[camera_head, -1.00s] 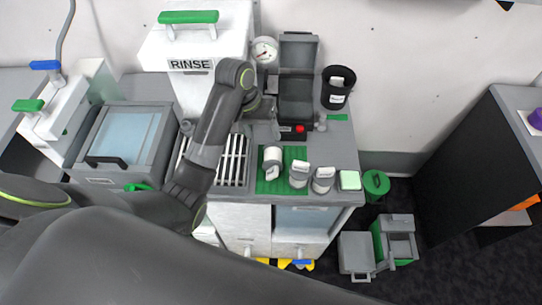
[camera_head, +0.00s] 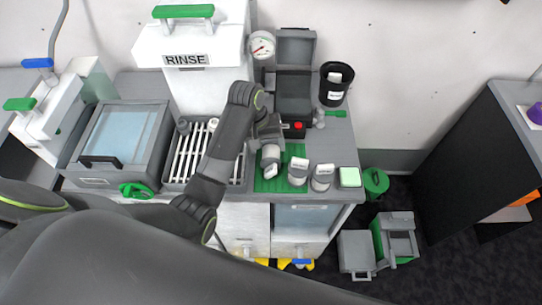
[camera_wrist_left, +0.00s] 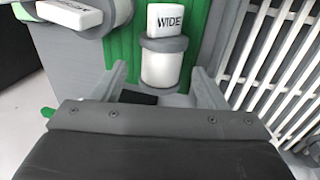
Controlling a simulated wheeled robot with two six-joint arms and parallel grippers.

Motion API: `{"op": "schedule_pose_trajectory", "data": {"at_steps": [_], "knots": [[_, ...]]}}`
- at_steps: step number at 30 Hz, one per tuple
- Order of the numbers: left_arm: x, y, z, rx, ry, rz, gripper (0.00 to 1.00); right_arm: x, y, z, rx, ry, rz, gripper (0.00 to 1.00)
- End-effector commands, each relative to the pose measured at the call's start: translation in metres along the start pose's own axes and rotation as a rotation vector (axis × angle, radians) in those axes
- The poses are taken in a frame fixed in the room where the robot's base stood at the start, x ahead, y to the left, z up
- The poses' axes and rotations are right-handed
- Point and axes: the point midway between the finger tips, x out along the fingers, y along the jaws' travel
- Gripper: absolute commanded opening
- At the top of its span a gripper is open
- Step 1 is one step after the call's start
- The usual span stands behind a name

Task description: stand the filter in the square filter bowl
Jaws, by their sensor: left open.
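The leftmost filter (camera_head: 270,155) is under my left gripper (camera_head: 269,143). In the left wrist view this filter (camera_wrist_left: 161,68) reads "WIDE" and stands between the open fingers of my left gripper (camera_wrist_left: 163,88), which appear apart from it. The other filters (camera_head: 298,174) (camera_head: 321,177) stand to its right. A dark grey square box (camera_head: 294,95) with a raised lid stands behind the mat; I cannot tell if it is the filter bowl. My right gripper is out of view.
A slatted rack (camera_head: 190,150) lies left of the mat. The white RINSE machine (camera_head: 190,50), a gauge (camera_head: 262,44) and a black cup (camera_head: 336,84) stand behind. A pale green pad (camera_head: 350,177) sits near the counter's right edge.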

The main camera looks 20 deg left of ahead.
Motion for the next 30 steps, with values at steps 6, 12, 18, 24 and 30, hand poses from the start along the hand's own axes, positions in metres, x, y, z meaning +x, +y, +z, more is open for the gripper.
{"op": "schedule_pose_trajectory", "data": {"at_steps": [6, 12, 18, 24, 30], "knots": [[0.025, -0.003, -0.002, -0.001, -0.005, -0.002, 0.66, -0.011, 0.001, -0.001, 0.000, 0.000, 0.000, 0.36], [0.046, -0.003, -0.002, 0.000, -0.002, 0.000, 0.66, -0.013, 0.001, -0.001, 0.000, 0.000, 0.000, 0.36], [0.049, -0.003, -0.002, 0.001, -0.001, 0.000, 0.66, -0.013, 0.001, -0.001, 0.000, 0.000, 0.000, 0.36], [0.049, -0.003, -0.002, 0.001, -0.001, 0.000, 0.50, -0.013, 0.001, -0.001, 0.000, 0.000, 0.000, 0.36], [0.048, -0.003, -0.002, 0.001, 0.000, 0.000, 0.28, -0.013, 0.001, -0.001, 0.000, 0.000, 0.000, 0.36]]}}
